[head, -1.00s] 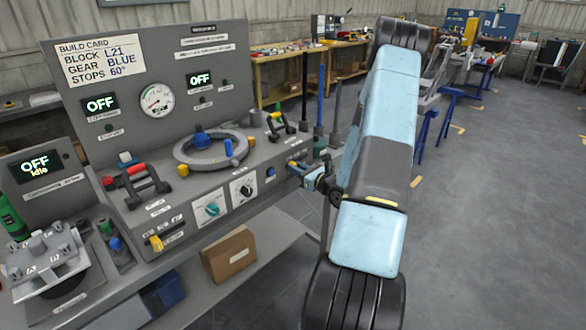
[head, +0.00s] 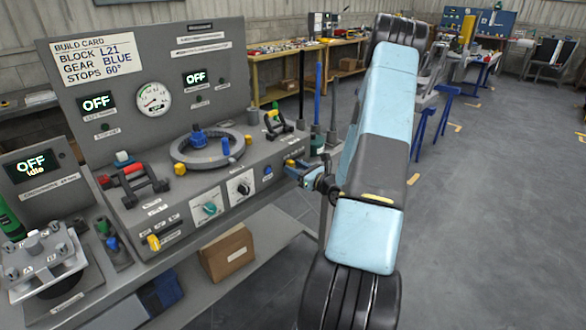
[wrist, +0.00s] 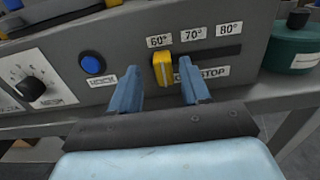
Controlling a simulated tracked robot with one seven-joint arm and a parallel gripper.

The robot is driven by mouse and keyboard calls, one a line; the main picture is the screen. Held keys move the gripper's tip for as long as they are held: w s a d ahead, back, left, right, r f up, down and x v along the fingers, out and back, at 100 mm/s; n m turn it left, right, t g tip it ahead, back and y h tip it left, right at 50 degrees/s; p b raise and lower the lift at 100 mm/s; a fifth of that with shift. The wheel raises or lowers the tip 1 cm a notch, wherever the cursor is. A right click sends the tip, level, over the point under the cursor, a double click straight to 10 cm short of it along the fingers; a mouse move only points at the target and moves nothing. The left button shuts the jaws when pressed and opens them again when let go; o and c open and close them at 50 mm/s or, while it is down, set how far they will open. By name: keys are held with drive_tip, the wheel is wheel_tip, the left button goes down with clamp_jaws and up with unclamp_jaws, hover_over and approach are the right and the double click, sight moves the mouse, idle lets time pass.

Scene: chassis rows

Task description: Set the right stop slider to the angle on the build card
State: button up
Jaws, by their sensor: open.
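The right stop slider is a yellow handle (wrist: 162,68) in a dark slot on the panel front. In the wrist view it sits at the slot's left end, under the 60° mark. My gripper (wrist: 160,88) is open, with one blue finger on each side of the handle and gaps between. I cannot tell how deep the fingers reach around it. The left finger is near the blue button, and the right finger hides part of the STOP label. In the head view the build card (head: 97,57) reads STOPS 60°. My gripper (head: 300,168) shows there at the panel's right end.
A blue button (wrist: 93,64) and a black knob (wrist: 30,88) lie left of the slider. A green round container (wrist: 292,48) stands to the right. Another yellow slider handle (head: 153,242) is at the panel's left front. A cardboard box (head: 227,252) sits on the shelf below.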

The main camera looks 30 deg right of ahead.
drive_tip(key=v, duration=1.2)
drive_tip(key=shift+s, duration=0.2)
drive_tip(key=s+a+r+n+g+y, duration=0.2)
drive_tip(key=a+r+n+g+y, duration=0.2)
drive_tip(key=a+r+n+g, duration=0.55)
drive_tip(key=s+a+r+n+g+y, duration=0.3)
drive_tip(key=a+r+n+g, duration=0.3)
drive_tip(key=a+n, duration=0.65)
drive_tip(key=s+a+r+n+t+h, duration=0.3)
drive_tip(key=s+r+n+h, duration=0.8)
drive_tip(key=r, duration=0.4)
drive_tip(key=shift+s+a+r+t+h, duration=0.2)
drive_tip(key=shift+s+a+t+h, duration=0.15)
drive_tip(key=shift+s+a, duration=0.3)
